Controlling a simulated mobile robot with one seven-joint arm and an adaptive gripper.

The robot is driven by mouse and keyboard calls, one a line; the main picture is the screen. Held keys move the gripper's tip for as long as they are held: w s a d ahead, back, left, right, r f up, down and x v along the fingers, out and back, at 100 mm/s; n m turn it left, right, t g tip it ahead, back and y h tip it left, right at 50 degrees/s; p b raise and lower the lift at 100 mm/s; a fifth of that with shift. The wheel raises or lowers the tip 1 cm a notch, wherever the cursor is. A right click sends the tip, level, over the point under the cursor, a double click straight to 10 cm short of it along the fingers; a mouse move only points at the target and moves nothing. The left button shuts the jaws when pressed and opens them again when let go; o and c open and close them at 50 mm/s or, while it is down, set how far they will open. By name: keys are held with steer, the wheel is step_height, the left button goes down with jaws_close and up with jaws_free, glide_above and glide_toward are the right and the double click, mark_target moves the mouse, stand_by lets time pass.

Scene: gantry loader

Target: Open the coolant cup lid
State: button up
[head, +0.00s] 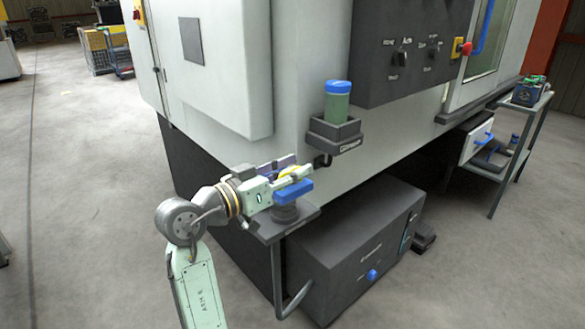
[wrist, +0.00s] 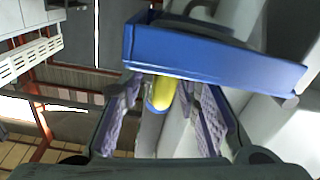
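A green cup (head: 337,108) with a blue lid (head: 338,87) stands upright in a dark holder (head: 335,134) on the machine's front. The lid sits on top of the cup and looks closed. My gripper (head: 299,175) is below and left of this holder, apart from the cup. In the wrist view my gripper (wrist: 165,115) has its two purple pads spread, with gaps beside a yellow rounded part (wrist: 161,92) between them. A blue block-like part (head: 293,191) lies by the fingers, and it looms across the wrist view (wrist: 215,58). The green cup is not recognisable in the wrist view.
A small grey side table (head: 301,218) stands under my gripper, with a dark round base on it. A dark box unit (head: 355,255) stands on the floor to its right. A control panel (head: 410,50) is above right of the cup. Open floor lies left.

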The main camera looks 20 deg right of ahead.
steer(key=shift+c, duration=0.5)
jaws_close()
steer(key=shift+s, duration=0.1)
